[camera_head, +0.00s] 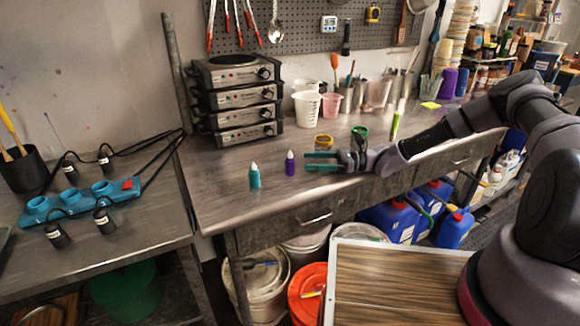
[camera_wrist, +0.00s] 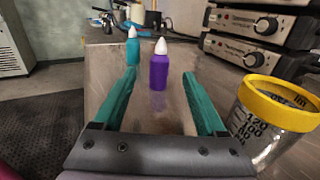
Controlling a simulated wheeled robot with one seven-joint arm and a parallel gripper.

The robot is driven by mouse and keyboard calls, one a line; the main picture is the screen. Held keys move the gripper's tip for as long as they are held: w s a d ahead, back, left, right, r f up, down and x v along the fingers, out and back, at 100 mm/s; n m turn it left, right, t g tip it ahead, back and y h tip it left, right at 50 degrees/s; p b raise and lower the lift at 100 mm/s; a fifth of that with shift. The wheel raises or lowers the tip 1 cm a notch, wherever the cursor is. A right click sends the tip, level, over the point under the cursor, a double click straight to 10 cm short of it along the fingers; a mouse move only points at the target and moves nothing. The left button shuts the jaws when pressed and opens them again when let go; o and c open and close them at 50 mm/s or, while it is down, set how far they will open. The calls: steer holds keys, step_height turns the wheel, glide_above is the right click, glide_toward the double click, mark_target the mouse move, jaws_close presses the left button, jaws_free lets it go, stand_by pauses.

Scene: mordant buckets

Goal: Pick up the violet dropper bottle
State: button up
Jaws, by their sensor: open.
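The violet dropper bottle (camera_head: 290,164) stands upright on the metal bench, with a white pointed cap. In the wrist view the violet bottle (camera_wrist: 159,70) stands ahead of my gripper, roughly centred between its fingers. My gripper (camera_head: 305,161) lies to the right of the bottle in the head view, low over the bench, its teal fingers pointing at it. The gripper (camera_wrist: 160,88) is open and nothing is held. A teal dropper bottle (camera_head: 254,177) with a white cap stands left of the violet one; in the wrist view it (camera_wrist: 133,50) is behind and to the left.
A yellow-rimmed clear cup (camera_wrist: 270,115) stands close beside my right finger in the wrist view. A green-rimmed cup (camera_head: 360,134) is behind my gripper. Stacked hotplates (camera_head: 237,110) stand at the back. The bench's front edge (camera_head: 270,215) is near the bottles.

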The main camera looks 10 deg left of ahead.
mark_target(290, 159)
steer(key=a, duration=0.2)
steer(key=s+a, duration=0.1)
steer(key=a, duration=0.4)
steer(key=shift+s+a, duration=0.15)
steer(key=shift+a, duration=0.05)
jaws_close()
